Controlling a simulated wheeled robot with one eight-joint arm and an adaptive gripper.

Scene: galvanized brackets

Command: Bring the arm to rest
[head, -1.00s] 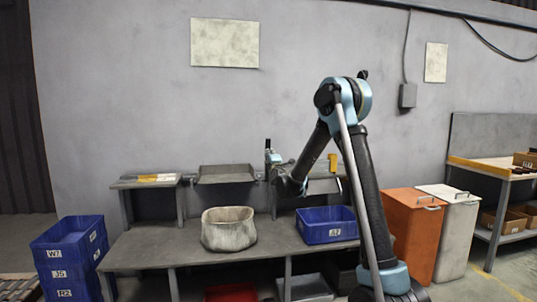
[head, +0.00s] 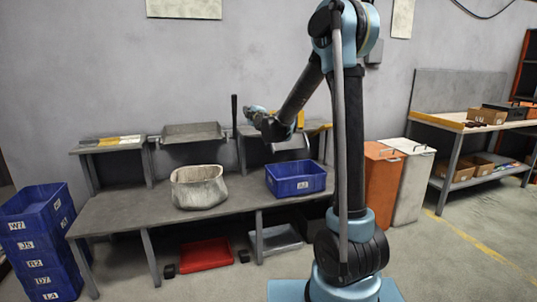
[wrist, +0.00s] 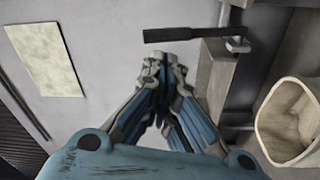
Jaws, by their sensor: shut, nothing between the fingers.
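My arm stands upright in the head view, bent at the top with its forearm slanting down to the left. My gripper (head: 252,112) is at the forearm's end, above the back of the grey workbench (head: 115,208). In the wrist view its blue-grey fingers (wrist: 165,62) are together and empty. A black handle-like bar (wrist: 185,33) lies just beyond the fingertips in that view, with a small gap showing. It appears to be the dark upright bar (head: 234,120) in the head view.
A beige fabric bin (head: 198,188) and a blue bin (head: 296,179) stand on the workbench. Stacked blue crates (head: 38,245) stand at the left, a red tray (head: 205,254) beneath. Orange (head: 382,185) and white (head: 412,182) bins stand right of my arm. Floor at lower right is clear.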

